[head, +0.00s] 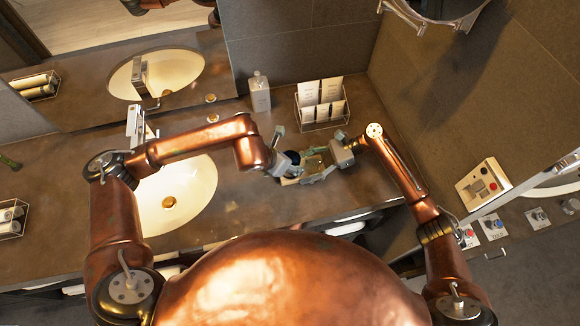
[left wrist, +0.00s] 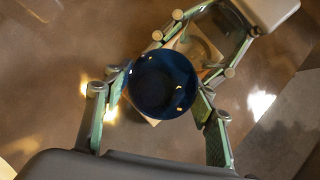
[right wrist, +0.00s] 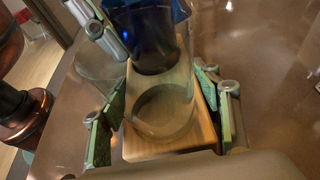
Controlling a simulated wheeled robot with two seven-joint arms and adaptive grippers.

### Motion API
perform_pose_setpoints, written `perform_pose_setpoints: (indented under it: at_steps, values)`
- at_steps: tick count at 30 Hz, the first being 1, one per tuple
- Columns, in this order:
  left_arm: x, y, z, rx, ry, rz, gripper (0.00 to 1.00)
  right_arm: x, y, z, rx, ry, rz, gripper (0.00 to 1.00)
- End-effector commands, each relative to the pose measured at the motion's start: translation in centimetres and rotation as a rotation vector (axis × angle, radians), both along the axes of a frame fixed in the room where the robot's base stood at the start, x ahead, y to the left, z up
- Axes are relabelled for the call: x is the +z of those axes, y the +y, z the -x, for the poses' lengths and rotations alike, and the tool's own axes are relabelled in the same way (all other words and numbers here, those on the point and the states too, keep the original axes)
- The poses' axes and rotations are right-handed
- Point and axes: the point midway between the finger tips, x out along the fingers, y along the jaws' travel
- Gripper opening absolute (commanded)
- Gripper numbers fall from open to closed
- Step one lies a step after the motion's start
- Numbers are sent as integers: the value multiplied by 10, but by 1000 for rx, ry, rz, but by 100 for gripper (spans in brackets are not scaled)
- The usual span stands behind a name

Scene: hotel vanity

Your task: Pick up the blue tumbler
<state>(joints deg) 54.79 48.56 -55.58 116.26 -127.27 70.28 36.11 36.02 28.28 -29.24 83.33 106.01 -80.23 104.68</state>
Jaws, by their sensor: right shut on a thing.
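The dark blue tumbler (head: 293,156) is at the counter's middle, between my grippers. In the left wrist view the tumbler (left wrist: 162,84) shows from above, with my left gripper's (left wrist: 166,82) open fingers on either side; firm contact cannot be told. My left gripper (head: 290,160) reaches in from the left. My right gripper (head: 326,164) is shut on a wooden holder (head: 314,163), its fingers at both sides. In the right wrist view the holder (right wrist: 170,148) carries a clear round glass (right wrist: 165,106), and the tumbler (right wrist: 150,35) is just beyond it.
The sink (head: 178,195) lies left of the grippers. A wall panel with buttons (head: 484,184) is at right. The counter is clear between sink and grippers.

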Motion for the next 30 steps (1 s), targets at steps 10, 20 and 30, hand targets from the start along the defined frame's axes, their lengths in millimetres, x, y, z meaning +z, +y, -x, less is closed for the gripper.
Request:
perform_pose_setpoints:
  at_steps: [10,20,30]
  values:
    - [0,0,0,0,0,0,26,0,0,0,-1,-1,1,30]
    - [1,0,0,0,-1,1,16,0,0,0,-1,0,0,30]
    - [45,-1,-1,0,-5,2,16,0,0,0,-1,-1,1,30]
